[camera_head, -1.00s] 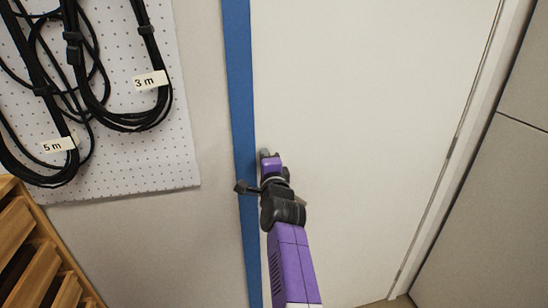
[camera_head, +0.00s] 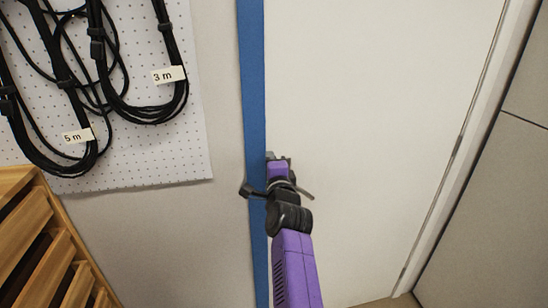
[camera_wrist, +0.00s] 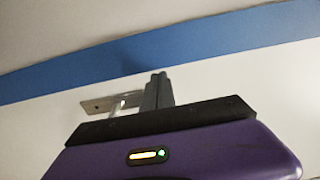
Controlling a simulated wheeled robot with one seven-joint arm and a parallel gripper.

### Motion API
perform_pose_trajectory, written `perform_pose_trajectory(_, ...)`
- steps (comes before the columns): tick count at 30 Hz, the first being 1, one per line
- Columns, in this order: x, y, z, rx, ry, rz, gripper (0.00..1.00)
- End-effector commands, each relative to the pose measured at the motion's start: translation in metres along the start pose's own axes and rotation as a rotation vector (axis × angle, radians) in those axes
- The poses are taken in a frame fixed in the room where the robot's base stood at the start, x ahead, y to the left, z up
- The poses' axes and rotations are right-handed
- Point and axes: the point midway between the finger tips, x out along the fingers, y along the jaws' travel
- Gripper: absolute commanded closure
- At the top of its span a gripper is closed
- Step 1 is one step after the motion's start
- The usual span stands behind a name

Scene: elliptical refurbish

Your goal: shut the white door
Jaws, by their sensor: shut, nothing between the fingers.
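The white door (camera_head: 390,120) fills the middle and right of the head view, its left edge along a blue strip (camera_head: 251,90). Any gap between them is too small to tell. My gripper (camera_head: 278,157) is in front of the door's left edge, close to the blue strip. In the wrist view its dark fingers (camera_wrist: 158,90) are together and empty, over the white surface below the blue strip. A metal handle plate with a short post (camera_wrist: 100,104) shows just left of the fingers. Whether the fingers touch the door or handle cannot be told.
A pegboard (camera_head: 190,150) with looped black cables hangs on the wall at the left. A wooden slatted rack (camera_head: 60,245) stands at the lower left. A grey panelled wall (camera_head: 490,200) is at the right, beyond the door's pale frame (camera_head: 470,120).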

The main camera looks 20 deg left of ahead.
Motion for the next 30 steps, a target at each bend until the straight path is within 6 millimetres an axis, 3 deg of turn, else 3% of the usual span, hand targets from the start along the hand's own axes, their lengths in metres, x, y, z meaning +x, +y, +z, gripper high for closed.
perform_pose_trajectory(16,-0.021,-0.001,0.07,0.001,-0.002,-0.003,1.0)
perform_pose_trajectory(30,-0.024,-0.005,0.076,-0.083,0.007,-0.015,1.0)
